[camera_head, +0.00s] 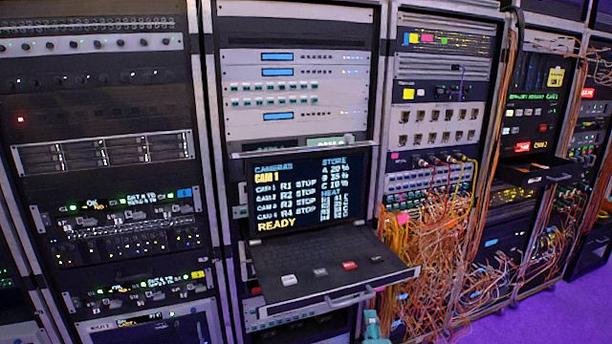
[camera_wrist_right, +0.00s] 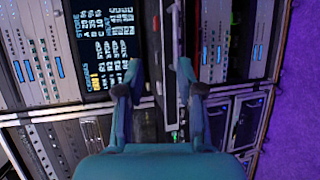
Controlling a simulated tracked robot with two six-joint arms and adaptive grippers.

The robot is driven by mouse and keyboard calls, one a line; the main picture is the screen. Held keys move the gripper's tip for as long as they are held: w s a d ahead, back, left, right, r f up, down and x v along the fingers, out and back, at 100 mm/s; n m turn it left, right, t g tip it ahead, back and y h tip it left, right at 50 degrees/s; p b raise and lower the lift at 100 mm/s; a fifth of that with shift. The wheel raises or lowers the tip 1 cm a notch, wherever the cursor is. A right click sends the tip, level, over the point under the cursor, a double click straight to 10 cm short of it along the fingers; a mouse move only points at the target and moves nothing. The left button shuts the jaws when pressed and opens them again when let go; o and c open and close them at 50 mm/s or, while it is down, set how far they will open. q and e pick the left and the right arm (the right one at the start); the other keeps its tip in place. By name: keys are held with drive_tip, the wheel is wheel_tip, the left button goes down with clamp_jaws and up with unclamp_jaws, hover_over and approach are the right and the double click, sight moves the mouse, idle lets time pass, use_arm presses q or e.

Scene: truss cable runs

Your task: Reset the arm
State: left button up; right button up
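My right gripper (camera_wrist_right: 161,80) is open in the wrist view, its two teal fingers apart with nothing held between them. In the head view only a teal part of it (camera_head: 373,328) shows at the bottom edge, just below the front right of the pull-out console tray (camera_head: 335,268). In the wrist view the tray's edge (camera_wrist_right: 170,50) lies beyond the gap between the fingers; I cannot tell how far off. The console screen (camera_head: 308,190) stands upright behind the tray and reads CAM 1 and READY. My left gripper is not in view.
The tray juts out of the middle rack with its handle (camera_head: 349,299) at the front. Loose orange cables (camera_head: 430,255) hang to its right. Racks of equipment (camera_head: 105,150) stand left and right. Purple floor (camera_head: 560,318) is clear at the lower right.

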drive_tip(key=s+d+f+m+g, duration=0.15)
drive_tip(key=d+f, duration=0.25)
drive_tip(key=f, duration=0.5)
drive_tip(key=s+d+f+g, duration=0.3)
drive_tip(key=f, duration=0.7)
drive_tip(key=s+a+f+m+g+y, duration=0.35)
drive_tip(key=s+f+m+g, duration=0.4)
drive_tip(key=s+f, duration=0.65)
drive_tip(key=s+a+f+m+g+y, duration=0.1)
drive_tip(key=s+a+m, duration=0.3)
drive_tip(key=s+m, duration=0.5)
drive_tip(key=shift+m+g+y, duration=0.45)
drive_tip(key=shift+m+g, duration=0.45)
drive_tip(key=shift+m, duration=0.2)
drive_tip(key=shift+f, duration=0.1)
drive_tip(key=shift+d, duration=0.1)
